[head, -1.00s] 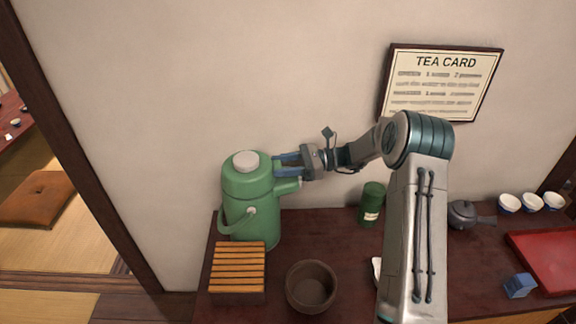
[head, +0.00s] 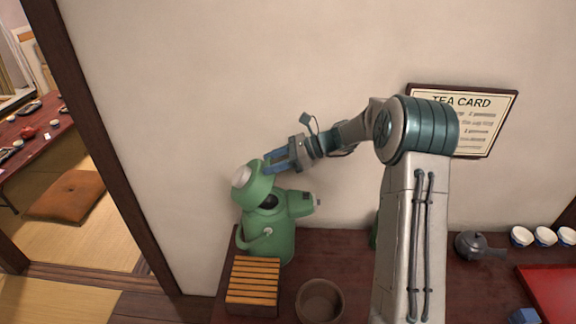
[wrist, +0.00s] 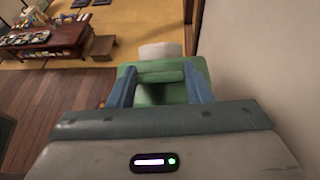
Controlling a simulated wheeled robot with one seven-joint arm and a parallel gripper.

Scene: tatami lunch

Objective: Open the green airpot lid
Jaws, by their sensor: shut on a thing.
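The green airpot (head: 272,240) stands at the left end of the dark counter, its spout pointing right. Its green lid (head: 257,180) with a white button (head: 241,177) is tilted up to the left, and the dark opening (head: 268,202) shows under it. My gripper (head: 277,161) is at the right edge of the raised lid, its blue fingers shut on it. In the wrist view the two blue fingers (wrist: 160,90) stand on either side of a green part of the lid (wrist: 160,72). The white button also shows beyond it in the wrist view (wrist: 161,50).
A slatted wooden box (head: 253,284) and a brown bowl (head: 320,299) stand in front of the airpot. A dark teapot (head: 472,245), white cups (head: 544,236) and a red tray (head: 556,296) are at the right. The wall is close behind.

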